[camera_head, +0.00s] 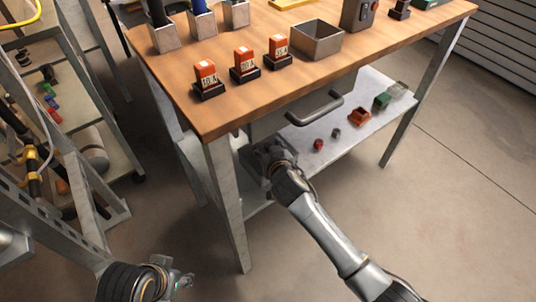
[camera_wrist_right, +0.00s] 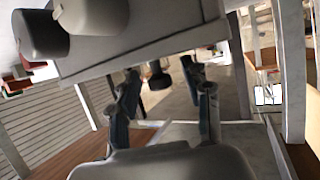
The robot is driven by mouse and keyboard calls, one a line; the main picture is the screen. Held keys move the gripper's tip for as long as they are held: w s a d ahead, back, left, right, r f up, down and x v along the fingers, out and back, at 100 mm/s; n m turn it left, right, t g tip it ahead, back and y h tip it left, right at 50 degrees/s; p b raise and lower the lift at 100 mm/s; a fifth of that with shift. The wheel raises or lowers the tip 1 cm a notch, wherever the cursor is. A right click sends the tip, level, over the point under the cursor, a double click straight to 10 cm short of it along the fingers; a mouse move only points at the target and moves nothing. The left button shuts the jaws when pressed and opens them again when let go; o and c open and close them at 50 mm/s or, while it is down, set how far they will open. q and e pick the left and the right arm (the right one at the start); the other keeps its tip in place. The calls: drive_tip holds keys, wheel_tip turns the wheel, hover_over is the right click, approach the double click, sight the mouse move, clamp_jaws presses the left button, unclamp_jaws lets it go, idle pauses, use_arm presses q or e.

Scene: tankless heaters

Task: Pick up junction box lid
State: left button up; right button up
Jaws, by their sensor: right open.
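In the head view my right arm reaches under the workbench, and my right gripper (camera_head: 266,156) is at the left part of the lower shelf, below the drawer handle. It is beside a grey box-like object (camera_head: 250,172), largely hidden by the gripper. I cannot tell whether this is the junction box or its lid. The right wrist view shows the gripper's two fingers (camera_wrist_right: 162,78) spread apart, with nothing clearly held between them. A grey panel (camera_wrist_right: 150,48) lies close above the fingers. My left gripper (camera_head: 176,281) is low at the left, small and partly hidden by its arm.
The workbench top (camera_head: 300,90) overhangs the lower shelf (camera_head: 345,135); its drawer handle (camera_head: 315,108) sticks out. A red piece (camera_head: 318,145), an orange box (camera_head: 360,117) and a green box (camera_head: 382,101) stand on the shelf. A metal bin (camera_head: 316,42) is on top.

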drive_tip(key=shift+w, duration=0.1)
clamp_jaws()
idle(0.3)
